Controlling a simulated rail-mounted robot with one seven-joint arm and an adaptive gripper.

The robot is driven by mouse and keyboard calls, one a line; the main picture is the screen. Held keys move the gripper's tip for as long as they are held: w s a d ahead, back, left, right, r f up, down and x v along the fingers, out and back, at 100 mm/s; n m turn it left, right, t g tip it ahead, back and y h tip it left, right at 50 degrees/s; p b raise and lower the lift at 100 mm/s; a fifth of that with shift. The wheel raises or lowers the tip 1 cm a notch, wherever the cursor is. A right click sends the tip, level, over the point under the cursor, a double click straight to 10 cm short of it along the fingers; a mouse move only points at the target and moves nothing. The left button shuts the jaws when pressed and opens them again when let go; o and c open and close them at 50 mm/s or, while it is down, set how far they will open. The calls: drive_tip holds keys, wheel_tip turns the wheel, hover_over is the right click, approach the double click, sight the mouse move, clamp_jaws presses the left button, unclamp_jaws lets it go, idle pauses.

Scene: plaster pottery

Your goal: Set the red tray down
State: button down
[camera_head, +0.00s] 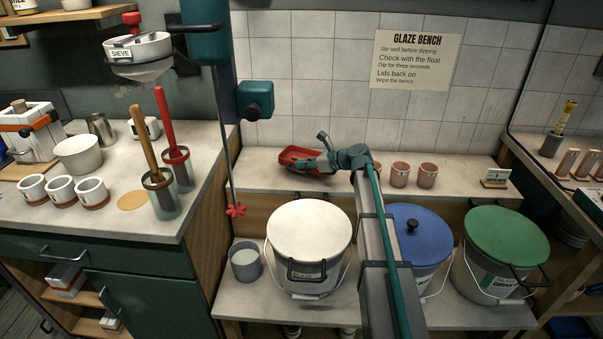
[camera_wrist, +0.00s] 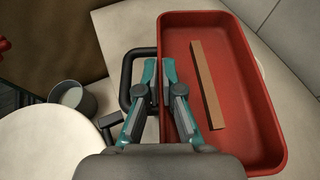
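The red tray (camera_head: 291,157) is at the raised ledge against the tiled wall in the head view, looking tilted and partly hidden by my gripper (camera_head: 326,153). In the wrist view the tray (camera_wrist: 240,143) fills the right side, with a thin tan strip (camera_wrist: 207,85) inside it. A dark looped handle (camera_wrist: 127,82) sticks out from its left side. My gripper (camera_wrist: 160,80) has its fingers close together on the tray's left wall, near the handle, one on each side of it. I cannot tell whether the tray's underside touches the ledge.
Below are a white-lidded bucket (camera_head: 310,232), a blue-lidded one (camera_head: 416,236), a green-lidded one (camera_head: 505,236) and a small grey pot (camera_head: 245,262). The ledge's right part has bare room.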

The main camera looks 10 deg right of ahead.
sight(308, 172)
drive_tip(key=shift+w+a+f, duration=0.2)
drive_tip(key=shift+w+f, duration=0.05)
drive_tip(key=shift+f, duration=1.6)
drive_tip(key=shift+f, duration=0.1)
drive_tip(key=c, duration=1.3)
unclamp_jaws()
drive_tip(key=v, duration=1.2)
drive_tip(key=shift+a, duration=0.15)
